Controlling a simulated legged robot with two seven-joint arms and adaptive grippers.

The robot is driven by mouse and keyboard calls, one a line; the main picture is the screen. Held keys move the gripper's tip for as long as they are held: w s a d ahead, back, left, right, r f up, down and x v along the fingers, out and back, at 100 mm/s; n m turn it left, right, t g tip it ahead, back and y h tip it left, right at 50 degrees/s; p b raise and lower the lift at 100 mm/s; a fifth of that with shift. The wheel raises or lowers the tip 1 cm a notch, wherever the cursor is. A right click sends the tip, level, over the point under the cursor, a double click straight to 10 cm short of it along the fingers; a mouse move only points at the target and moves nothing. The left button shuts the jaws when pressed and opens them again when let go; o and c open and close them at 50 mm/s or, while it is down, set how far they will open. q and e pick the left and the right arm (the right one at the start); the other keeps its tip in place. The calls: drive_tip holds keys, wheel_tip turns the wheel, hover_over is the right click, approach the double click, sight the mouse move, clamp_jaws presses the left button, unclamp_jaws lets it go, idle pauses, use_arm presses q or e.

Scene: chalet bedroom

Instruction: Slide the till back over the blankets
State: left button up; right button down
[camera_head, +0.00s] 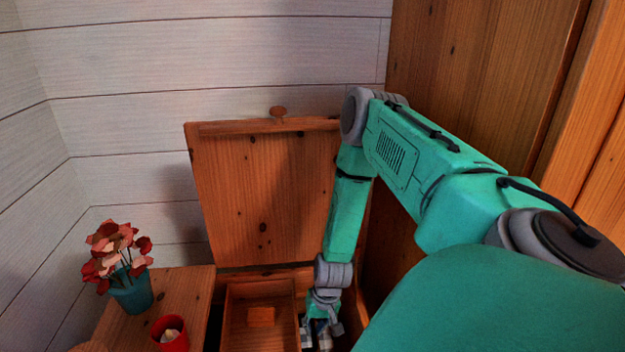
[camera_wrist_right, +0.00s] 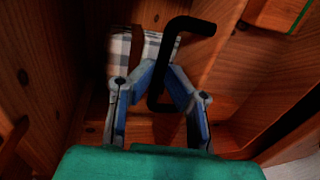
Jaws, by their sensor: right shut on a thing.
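The till (camera_head: 243,318) is an open wooden tray inside the wooden chest, on the chest's left side in the head view. My right gripper (camera_head: 319,326) reaches down into the chest just right of the till. In the wrist view my right gripper (camera_wrist_right: 160,82) is shut on a black bar handle (camera_wrist_right: 187,24), seemingly the till's; where it joins is partly hidden. Checked grey and white blankets (camera_wrist_right: 121,48) lie low in the chest beyond the fingers; a bit of them (camera_head: 325,342) shows beside the gripper in the head view. My left gripper is out of view.
The chest lid (camera_head: 262,190) stands open against the wall. Left of the chest, a wooden stand (camera_head: 185,292) holds a flower pot (camera_head: 131,290) and a red cup (camera_head: 170,336). A wooden panel (camera_head: 470,70) rises at right.

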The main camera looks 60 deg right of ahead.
drive_tip(key=c, duration=1.9)
unclamp_jaws()
drive_tip(key=shift+s+d, duration=0.25)
drive_tip(key=r, duration=0.4)
drive_tip(key=s+d+r, duration=0.1)
drive_tip(key=r, duration=0.6)
drive_tip(key=shift+s+d+r, duration=0.2)
drive_tip(key=shift+r, duration=0.1)
